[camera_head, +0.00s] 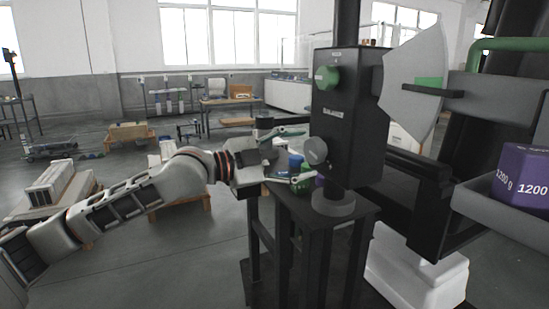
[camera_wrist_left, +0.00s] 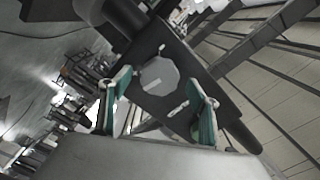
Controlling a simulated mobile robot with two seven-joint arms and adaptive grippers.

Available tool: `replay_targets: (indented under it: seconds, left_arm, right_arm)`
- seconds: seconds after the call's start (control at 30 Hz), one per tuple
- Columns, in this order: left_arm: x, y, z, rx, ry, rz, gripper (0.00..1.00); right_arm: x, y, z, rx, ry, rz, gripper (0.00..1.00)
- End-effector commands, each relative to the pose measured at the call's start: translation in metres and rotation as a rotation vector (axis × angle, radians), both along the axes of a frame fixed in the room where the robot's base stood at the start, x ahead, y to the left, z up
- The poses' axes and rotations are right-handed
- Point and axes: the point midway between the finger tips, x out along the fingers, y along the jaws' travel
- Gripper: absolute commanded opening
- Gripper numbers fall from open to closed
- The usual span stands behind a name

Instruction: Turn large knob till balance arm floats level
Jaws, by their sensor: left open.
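A black box (camera_head: 345,110) labelled "BALANCE" stands on a dark column. The large grey knob (camera_head: 315,151) is low on its left face. My left gripper (camera_head: 303,154) is open in front of this knob, with one finger above and one below. In the left wrist view the faceted knob (camera_wrist_left: 159,76) with a white mark sits between the green-padded fingers of my left gripper (camera_wrist_left: 162,80), with gaps showing on both sides; contact is not visible. A dark pointer (camera_head: 430,91) crosses a pale fan-shaped plate (camera_head: 416,70) near a green band, nearly level. My right gripper is out of view.
A green knob (camera_head: 326,77) sits higher on the box. Blue (camera_head: 295,161) and green pieces stand behind my left gripper on the dark stand (camera_head: 350,211). A purple 1200 g weight (camera_head: 522,176) rests on a grey tray (camera_head: 495,206) at right.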

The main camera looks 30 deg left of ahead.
Motion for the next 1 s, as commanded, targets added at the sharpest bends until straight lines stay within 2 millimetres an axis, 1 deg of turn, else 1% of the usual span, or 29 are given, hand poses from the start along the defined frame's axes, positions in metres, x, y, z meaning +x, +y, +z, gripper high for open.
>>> replay_targets:
  seconds: [0.03,0.2,0.4,0.5,0.7,1.0]
  left_arm:
    - [-0.008,0.007,-0.001,0.004,0.0,0.002,0.62]
    - [-0.033,0.028,-0.001,0.005,0.001,0.004,0.62]
    - [-0.058,0.046,-0.001,0.004,0.002,0.002,0.62]
    - [-0.067,0.053,-0.001,0.002,0.003,0.001,0.62]
    - [-0.076,0.059,0.0,0.001,0.001,0.0,0.62]
    - [-0.077,0.06,0.0,0.0,0.0,0.0,0.62]
  right_arm:
    - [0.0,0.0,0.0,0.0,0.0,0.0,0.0]
    - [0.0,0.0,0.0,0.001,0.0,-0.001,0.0]
    - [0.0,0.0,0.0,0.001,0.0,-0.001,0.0]
    - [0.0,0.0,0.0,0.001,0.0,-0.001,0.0]
    - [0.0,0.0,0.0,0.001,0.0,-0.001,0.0]
    - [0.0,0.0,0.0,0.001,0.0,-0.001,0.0]
